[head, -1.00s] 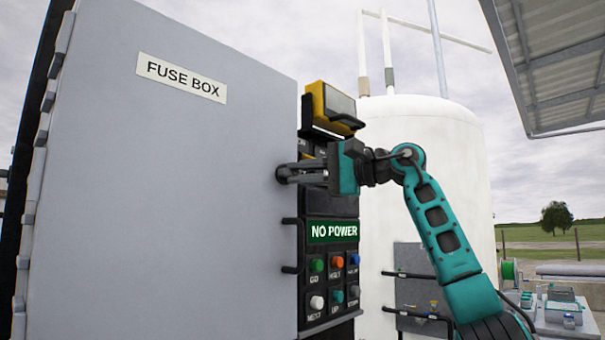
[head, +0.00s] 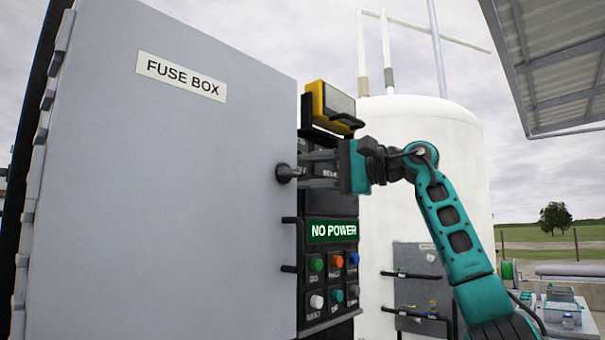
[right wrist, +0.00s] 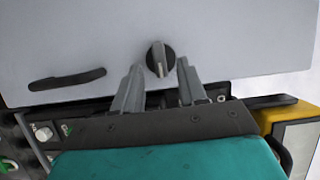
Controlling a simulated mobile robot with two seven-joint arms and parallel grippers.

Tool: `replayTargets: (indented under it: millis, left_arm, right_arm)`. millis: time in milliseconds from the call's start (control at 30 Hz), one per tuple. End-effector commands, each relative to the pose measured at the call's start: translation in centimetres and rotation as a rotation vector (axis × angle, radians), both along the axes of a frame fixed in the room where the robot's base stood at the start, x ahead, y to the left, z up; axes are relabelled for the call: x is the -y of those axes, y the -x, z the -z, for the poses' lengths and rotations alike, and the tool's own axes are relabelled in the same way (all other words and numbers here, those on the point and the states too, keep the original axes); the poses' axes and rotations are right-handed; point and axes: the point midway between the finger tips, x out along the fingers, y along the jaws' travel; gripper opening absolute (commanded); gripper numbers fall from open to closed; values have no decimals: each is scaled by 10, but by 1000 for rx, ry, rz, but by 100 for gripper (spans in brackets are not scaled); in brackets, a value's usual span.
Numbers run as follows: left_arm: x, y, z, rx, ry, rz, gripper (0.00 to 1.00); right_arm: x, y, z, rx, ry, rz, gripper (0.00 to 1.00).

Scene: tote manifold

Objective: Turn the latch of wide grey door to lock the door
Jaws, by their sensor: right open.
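The wide grey door (head: 160,200) carries a FUSE BOX label (head: 181,77) and fills the left of the head view. Its round dark latch (head: 284,173) sits near the door's right edge. In the right wrist view the latch (right wrist: 160,59) is a black knob with a pale pointer line. My right gripper (head: 308,170) is just right of the latch. In the right wrist view its two fingers (right wrist: 158,84) are apart, with the latch beyond and between their tips, and nothing is held. My left gripper is not in view.
A black door handle (head: 292,245) is below the latch; it also shows in the right wrist view (right wrist: 67,79). Right of the door are a NO POWER panel (head: 331,231) with several buttons and a yellow device (head: 329,104). A white tank (head: 430,160) stands behind.

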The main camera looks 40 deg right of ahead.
Motion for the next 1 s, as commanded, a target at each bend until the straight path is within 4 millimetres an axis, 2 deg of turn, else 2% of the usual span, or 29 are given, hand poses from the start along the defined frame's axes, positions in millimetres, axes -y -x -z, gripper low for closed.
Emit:
replayTargets:
  millis: [300, 500, 667, 1000]
  left_arm:
    - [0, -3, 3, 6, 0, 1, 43]
    - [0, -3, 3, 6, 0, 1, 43]
    - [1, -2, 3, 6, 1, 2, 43]
    - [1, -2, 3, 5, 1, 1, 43]
  right_arm:
    - [34, 64, -1, 3, 0, 3, 42]
    - [46, 89, -1, 2, 0, 1, 42]
    - [49, 96, -1, 1, 0, 0, 42]
    - [49, 96, -1, 1, 0, 0, 42]
